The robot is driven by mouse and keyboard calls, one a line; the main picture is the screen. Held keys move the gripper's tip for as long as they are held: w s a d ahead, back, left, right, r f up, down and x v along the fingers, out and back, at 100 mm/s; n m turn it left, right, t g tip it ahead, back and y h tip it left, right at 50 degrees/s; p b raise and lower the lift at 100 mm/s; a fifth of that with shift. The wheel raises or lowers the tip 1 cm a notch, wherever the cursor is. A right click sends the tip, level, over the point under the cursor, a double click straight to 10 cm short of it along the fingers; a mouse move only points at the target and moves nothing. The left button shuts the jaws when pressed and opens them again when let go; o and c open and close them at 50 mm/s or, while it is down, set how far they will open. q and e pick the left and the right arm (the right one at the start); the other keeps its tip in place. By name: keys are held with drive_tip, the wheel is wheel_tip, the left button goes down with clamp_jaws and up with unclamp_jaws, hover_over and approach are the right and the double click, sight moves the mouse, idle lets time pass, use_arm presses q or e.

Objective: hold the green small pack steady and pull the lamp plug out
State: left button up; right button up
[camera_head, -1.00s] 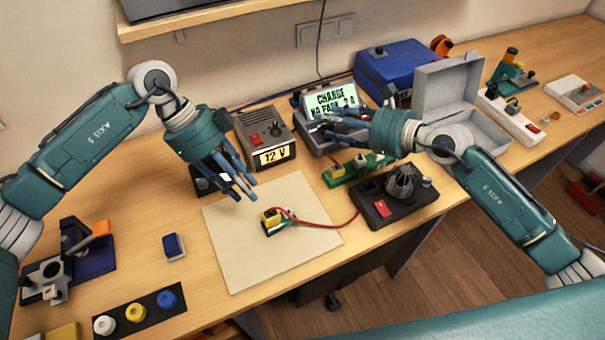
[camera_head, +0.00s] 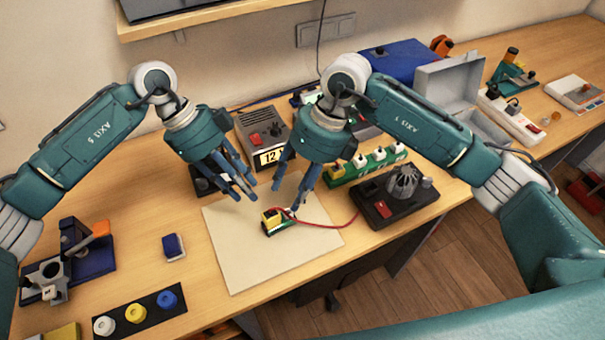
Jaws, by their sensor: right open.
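The small green pack (camera_head: 282,229) lies on the pale mat. My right gripper (camera_head: 292,197) is open, pointing down just above and behind the pack. Its fingertips partly hide the pack's upper right side, and I cannot tell whether they touch it. My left gripper (camera_head: 240,192) is open and empty above the mat, up and left of the pack.
A green power strip (camera_head: 367,165) with several plugs lies behind the lamp. A 12 V supply (camera_head: 264,138) stands behind the mat. A small blue block (camera_head: 173,247) and a black strip with three coloured knobs (camera_head: 120,325) lie left. The mat's front part (camera_head: 245,270) is clear.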

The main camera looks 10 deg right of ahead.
sight(271, 219)
drive_tip(key=f+m, duration=0.1)
drive_tip(key=f, duration=0.5)
drive_tip(key=f+m, duration=0.1)
drive_tip(key=f, duration=0.2)
drive_tip(key=shift+w+a+f+m+h, duration=0.2)
drive_tip(key=shift+w+a+m+h, duration=0.1)
drive_tip(key=shift+a+h, duration=0.1)
clamp_jaws()
